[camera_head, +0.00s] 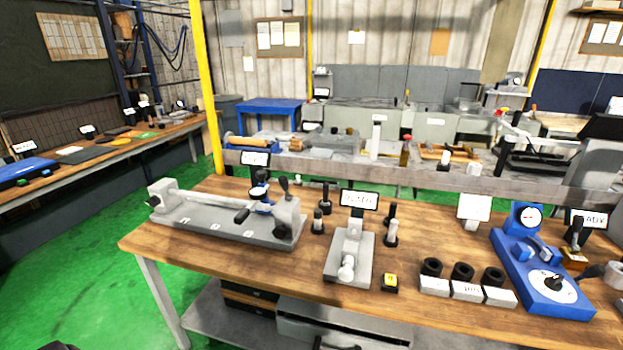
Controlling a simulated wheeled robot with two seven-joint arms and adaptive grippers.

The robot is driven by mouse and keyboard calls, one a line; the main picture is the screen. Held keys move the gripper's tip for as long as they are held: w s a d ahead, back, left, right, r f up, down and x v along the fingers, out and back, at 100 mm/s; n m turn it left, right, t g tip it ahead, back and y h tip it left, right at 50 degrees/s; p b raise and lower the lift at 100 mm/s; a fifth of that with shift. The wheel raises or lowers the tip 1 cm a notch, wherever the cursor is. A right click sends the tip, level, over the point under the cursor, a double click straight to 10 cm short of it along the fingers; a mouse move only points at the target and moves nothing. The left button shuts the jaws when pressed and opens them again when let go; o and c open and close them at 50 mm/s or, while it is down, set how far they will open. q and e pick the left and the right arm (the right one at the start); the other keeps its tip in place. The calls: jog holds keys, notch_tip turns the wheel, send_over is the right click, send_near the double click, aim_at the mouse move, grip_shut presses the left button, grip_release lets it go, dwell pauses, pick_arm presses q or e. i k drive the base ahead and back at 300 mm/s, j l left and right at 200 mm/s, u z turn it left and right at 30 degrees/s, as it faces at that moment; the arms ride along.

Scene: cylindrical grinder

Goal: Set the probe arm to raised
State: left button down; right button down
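A blue gauge unit (540,290) stands at the right of the wooden bench. It has a round white dial (528,216), blue jaw-like blocks (538,251) and a black knob on a white disc (553,286). A long grey fixture (222,227) at the bench's left carries a pale bar (208,201), a small dial indicator (259,193) and black-handled levers (243,214). I cannot tell for sure which part is the probe arm, or its setting. Neither of my grippers shows clearly.
A smaller grey fixture with a light knob (347,271) stands mid-bench, near a yellow-topped button box (390,282). Black upright tools stand behind. The bench's front left (190,258) is bare.

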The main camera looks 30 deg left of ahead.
aim_at(256, 193)
jog(key=u, duration=1.35)
